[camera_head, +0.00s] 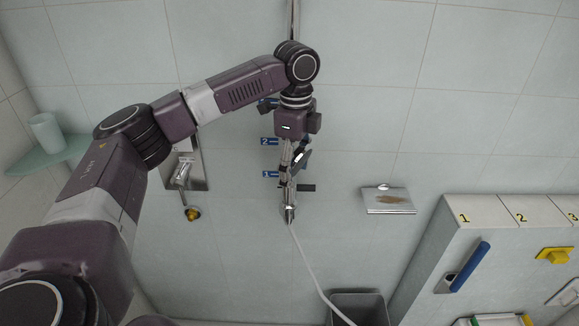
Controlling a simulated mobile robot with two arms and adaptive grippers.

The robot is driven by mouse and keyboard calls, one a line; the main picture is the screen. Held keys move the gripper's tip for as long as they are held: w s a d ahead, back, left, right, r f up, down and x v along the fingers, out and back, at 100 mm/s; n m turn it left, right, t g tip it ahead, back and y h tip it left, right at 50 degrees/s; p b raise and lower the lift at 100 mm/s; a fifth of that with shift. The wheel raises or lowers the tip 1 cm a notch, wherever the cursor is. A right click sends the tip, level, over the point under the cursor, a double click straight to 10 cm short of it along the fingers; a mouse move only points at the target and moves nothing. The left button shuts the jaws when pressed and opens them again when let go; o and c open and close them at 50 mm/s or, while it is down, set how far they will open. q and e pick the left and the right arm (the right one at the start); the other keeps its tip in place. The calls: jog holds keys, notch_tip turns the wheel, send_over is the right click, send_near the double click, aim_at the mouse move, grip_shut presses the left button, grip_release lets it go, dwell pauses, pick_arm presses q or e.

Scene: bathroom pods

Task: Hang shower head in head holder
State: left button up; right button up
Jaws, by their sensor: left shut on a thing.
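My left gripper (299,160) is in front of the tiled wall, pointing down from its wrist. It is shut on the shower head (289,208), a slim silver piece whose lower end shows below the fingers. A pale hose (308,265) runs down from that end. The shower head's upper part is mostly hidden by the gripper. A silver rail (292,18) runs up the wall behind my wrist. A dark piece (306,187) juts right beside the shower head; I cannot tell if it is the head holder, or if the two touch. My right gripper is not in view.
Numbered blue tags (270,174) line the rail's left side. A metal valve plate (196,172) is at left, a soap dish (387,200) at right. A glass shelf (50,153) holds a cup (45,130). A grey bin (360,308) and numbered cabinet (490,240) stand lower right.

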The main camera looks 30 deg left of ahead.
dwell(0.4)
pick_arm(q)
jog(key=o, duration=1.5)
jog(key=shift+o, duration=0.5)
jog(key=shift+f, duration=0.1)
jog(key=shift+o, duration=1.4)
jog(key=shift+s+a, duration=0.1)
jog(key=shift+a, duration=0.35)
jog(key=shift+d, duration=0.1)
